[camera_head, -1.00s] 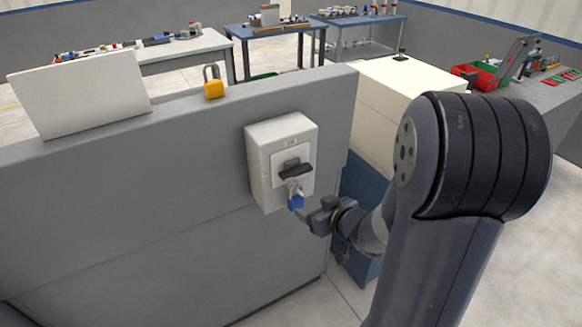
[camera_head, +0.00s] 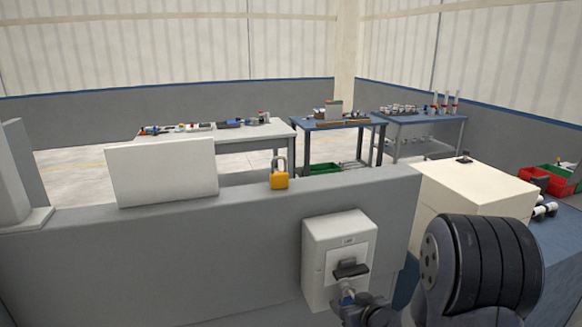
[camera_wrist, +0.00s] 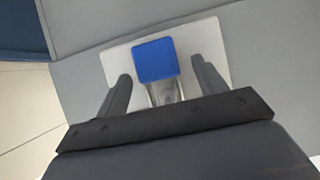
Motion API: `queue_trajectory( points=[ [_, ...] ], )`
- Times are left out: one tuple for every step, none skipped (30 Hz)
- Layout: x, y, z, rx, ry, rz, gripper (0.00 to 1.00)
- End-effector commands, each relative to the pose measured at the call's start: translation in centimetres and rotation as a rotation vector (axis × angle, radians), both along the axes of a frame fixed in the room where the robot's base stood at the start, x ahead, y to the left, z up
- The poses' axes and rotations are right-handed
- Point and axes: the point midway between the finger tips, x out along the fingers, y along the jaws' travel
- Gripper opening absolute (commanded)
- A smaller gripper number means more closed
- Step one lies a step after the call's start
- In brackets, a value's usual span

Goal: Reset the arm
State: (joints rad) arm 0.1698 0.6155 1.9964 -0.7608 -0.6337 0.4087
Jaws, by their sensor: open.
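In the wrist view a blue padlock body (camera_wrist: 155,60) shows in front of the white box face (camera_wrist: 118,58). My gripper (camera_wrist: 160,74) is open, its two dark fingers on either side of the padlock, with gaps visible on both sides.
A grey partition (camera_head: 180,270) bears the box. A yellow padlock (camera_head: 279,180) and a white panel (camera_head: 163,173) stand along its top. A cream block (camera_head: 470,190) is at the right, with red and green bins (camera_head: 550,182) beyond. Workbenches (camera_head: 338,124) stand behind.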

Motion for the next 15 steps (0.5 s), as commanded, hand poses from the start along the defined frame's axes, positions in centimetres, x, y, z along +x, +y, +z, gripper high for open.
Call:
queue_trajectory(
  points=[
    [0.6, 0.2, -0.4, -0.001, 0.002, 0.002, 0.67],
    [0.9, 0.3, -0.5, -0.001, 0.001, 0.001, 0.67],
    [1.2, 0.4, -0.7, -0.001, 0.002, 0.001, 0.67],
    [1.4, 0.5, -0.9, -0.001, 0.002, 0.001, 0.67],
    [1.6, 0.6, -1.0, -0.001, 0.002, 0.001, 0.67],
    [1.1, 0.4, -0.4, -0.001, 0.001, -0.001, 0.67],
    [0.9, 0.3, -0.3, -0.001, 0.001, -0.001, 0.67],
    [0.7, 0.2, -0.3, 0.000, 0.001, -0.002, 0.67],
    [0.5, 0.1, -0.3, -0.001, 0.001, -0.002, 0.67],
    [0.4, 0.1, -0.2, -0.001, 0.001, -0.002, 0.67],
    [0.3, 0.1, -0.2, -0.001, 0.001, -0.002, 0.67],
    [0.3, 0.1, -0.2, -0.002, 0.000, -0.001, 0.67],
    [0.2, 0.0, -0.2, -0.002, 0.000, -0.001, 0.67],
    [0.2, 0.0, -0.2, -0.002, 0.000, -0.001, 0.67],
    [0.2, 0.0, -0.2, -0.002, 0.000, -0.001, 0.67]
  ],
)
